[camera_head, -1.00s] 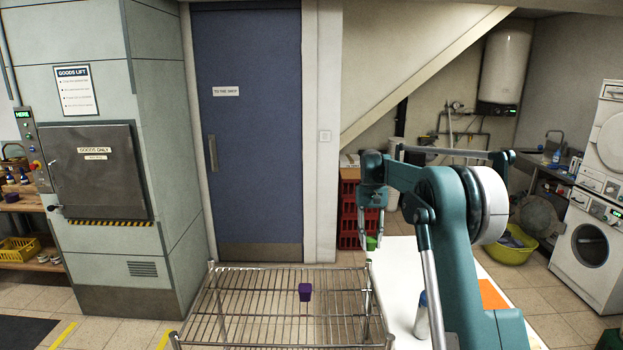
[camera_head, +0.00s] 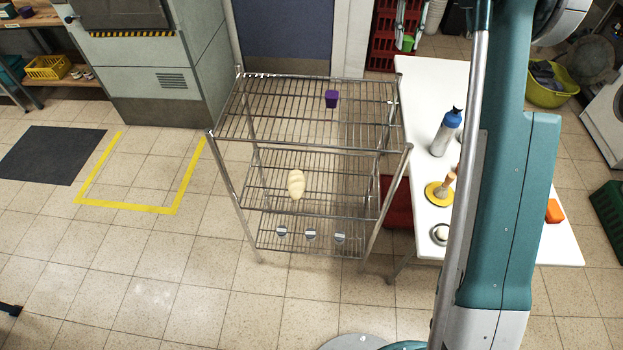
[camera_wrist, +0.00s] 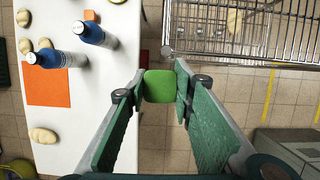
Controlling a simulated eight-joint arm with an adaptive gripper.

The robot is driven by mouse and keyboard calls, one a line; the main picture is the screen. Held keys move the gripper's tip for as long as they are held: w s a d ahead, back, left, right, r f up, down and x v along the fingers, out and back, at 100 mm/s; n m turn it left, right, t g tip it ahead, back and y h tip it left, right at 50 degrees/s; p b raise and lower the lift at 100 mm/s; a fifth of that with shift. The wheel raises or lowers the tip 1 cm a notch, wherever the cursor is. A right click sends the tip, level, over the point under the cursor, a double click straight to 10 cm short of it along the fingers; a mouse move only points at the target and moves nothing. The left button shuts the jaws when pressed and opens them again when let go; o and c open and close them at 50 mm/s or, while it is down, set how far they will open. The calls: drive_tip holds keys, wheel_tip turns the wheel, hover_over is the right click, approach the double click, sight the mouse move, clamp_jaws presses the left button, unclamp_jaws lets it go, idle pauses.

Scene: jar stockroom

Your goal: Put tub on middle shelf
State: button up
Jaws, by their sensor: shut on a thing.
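A green tub (camera_wrist: 160,86) is between the fingertips of my gripper (camera_wrist: 158,84) in the wrist view. The fingers are shut on its two sides. In the head view the green tub (camera_head: 407,43) shows small at the top, beyond the far right corner of the wire rack; my arm hides part of that area. The rack's middle shelf (camera_head: 262,180) carries one pale, loaf-like thing (camera_head: 296,184) near its centre, with bare wire on both sides. A purple tub (camera_head: 331,98) stands on the top shelf (camera_head: 270,110).
Several small grey things (camera_head: 310,235) are on the bottom shelf. A white table (camera_head: 420,90) right of the rack holds a blue-topped bottle (camera_head: 447,131), a yellow disc (camera_head: 437,192) and an orange block (camera_head: 554,211). Open floor (camera_head: 150,270) lies left and front of the rack.

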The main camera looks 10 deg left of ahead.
drive_tip(key=s+a+r+n+h+b, duration=0.2)
drive_tip(key=s+a+r+n+b, duration=0.25)
drive_tip(key=s+a+n, duration=0.45)
drive_tip(key=n+t+h+b, duration=0.1)
drive_tip(key=n+t+b, duration=0.45)
drive_tip(key=n, duration=0.75)
hover_over(336, 203)
drive_tip(key=s, duration=0.1)
drive_tip(key=s+f+n+t+y+b, duration=0.1)
drive_tip(key=s+f+n+b, duration=0.2)
drive_tip(key=s+n, duration=0.3)
drive_tip(key=s+f+n+y+b, duration=0.1)
drive_tip(key=s+f+n+b, duration=0.15)
drive_tip(key=s, duration=0.65)
wheel_tip(336, 203, down, 48)
drive_tip(key=shift+w+a+r+n, duration=0.15)
drive_tip(key=shift+a+r+n, duration=0.1)
drive_tip(key=shift+a+n, duration=0.15)
drive_tip(key=shift+p, duration=0.3)
drive_tip(key=w+p, duration=0.3)
drive_tip(key=w, duration=1.1)
drive_tip(key=shift+w, duration=0.1)
